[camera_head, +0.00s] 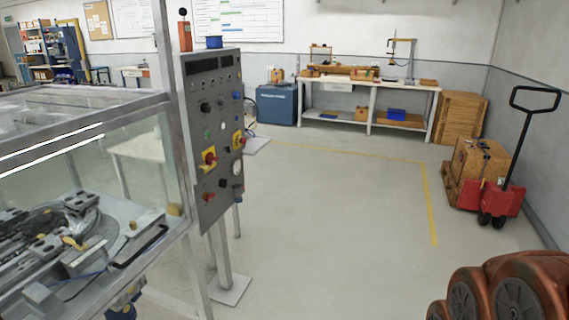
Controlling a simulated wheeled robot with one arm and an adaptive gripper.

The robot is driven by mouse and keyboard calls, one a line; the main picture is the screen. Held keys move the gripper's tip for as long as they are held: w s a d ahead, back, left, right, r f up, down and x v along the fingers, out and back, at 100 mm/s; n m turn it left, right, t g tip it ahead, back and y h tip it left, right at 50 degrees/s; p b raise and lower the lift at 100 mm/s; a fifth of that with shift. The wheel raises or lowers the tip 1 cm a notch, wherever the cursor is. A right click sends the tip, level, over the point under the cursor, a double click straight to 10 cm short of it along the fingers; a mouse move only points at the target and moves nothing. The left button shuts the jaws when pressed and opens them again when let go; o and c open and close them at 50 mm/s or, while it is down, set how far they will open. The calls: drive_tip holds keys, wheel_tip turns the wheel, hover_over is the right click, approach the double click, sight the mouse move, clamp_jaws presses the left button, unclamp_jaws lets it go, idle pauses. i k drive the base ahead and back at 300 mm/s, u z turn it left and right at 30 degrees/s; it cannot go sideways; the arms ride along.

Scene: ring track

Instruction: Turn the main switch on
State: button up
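A grey control panel (208,120) stands upright on a post, left of centre, beside a glass-walled machine. It carries several knobs and buttons. Two red knobs on yellow plates stand out, one at the left (209,158) and one at the right (239,141). Another red knob (208,197) sits low on the panel. A black knob (205,107) is higher up. The labels are too small to read, so I cannot tell which is the main switch or how it is set. My gripper is not in view; orange links of my arm show at the lower right, well apart from the panel.
The glass-walled machine (85,150) fills the left side. Open floor (330,220) with a yellow line lies right of the panel. A red pallet truck (490,199) with boxes stands at the right. A workbench (370,90) and blue cabinet (277,105) stand at the back.

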sight(210, 159)
drive_tip(key=z, duration=0.45)
drive_tip(key=k, duration=0.6)
drive_tip(key=z, duration=0.15)
drive_tip(key=i, duration=1.45)
drive_tip(key=u, duration=1.75)
drive_tip(key=i, duration=0.8)
drive_tip(key=u, duration=0.85)
